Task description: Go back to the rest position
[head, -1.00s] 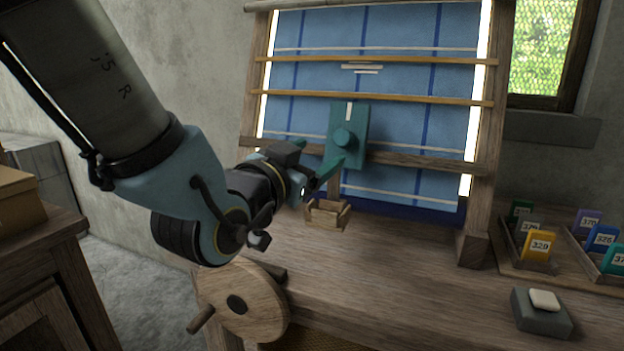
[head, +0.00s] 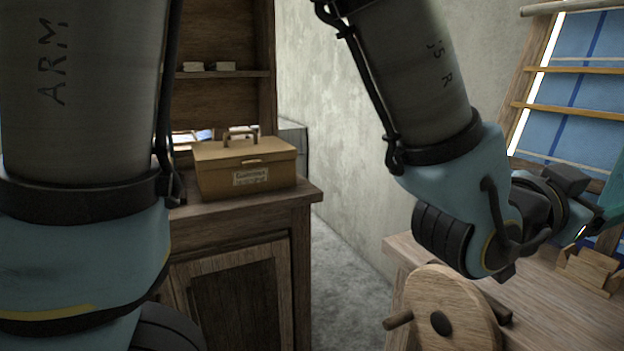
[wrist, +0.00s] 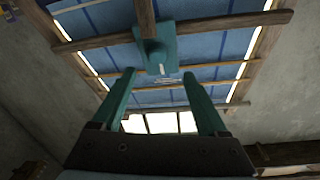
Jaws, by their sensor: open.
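In the wrist view my gripper (wrist: 160,76) is open, its two teal fingers apart with nothing between them. Beyond the fingertips is a teal plate with a round knob (wrist: 156,48) on the loom, apart from the fingers. In the head view my arm reaches to the right, and its gripper end is cut off at the right edge. The wooden loom with its blue cloth (head: 585,60) is only partly in that view.
A small wooden holder (head: 592,268) sits on the loom's bench, below my wrist. A wooden wheel with a peg handle (head: 462,320) stands at the bench's near corner. A tan lidded box (head: 246,168) is on a wooden cabinet (head: 300,200). Bare floor (head: 345,275) lies between cabinet and loom.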

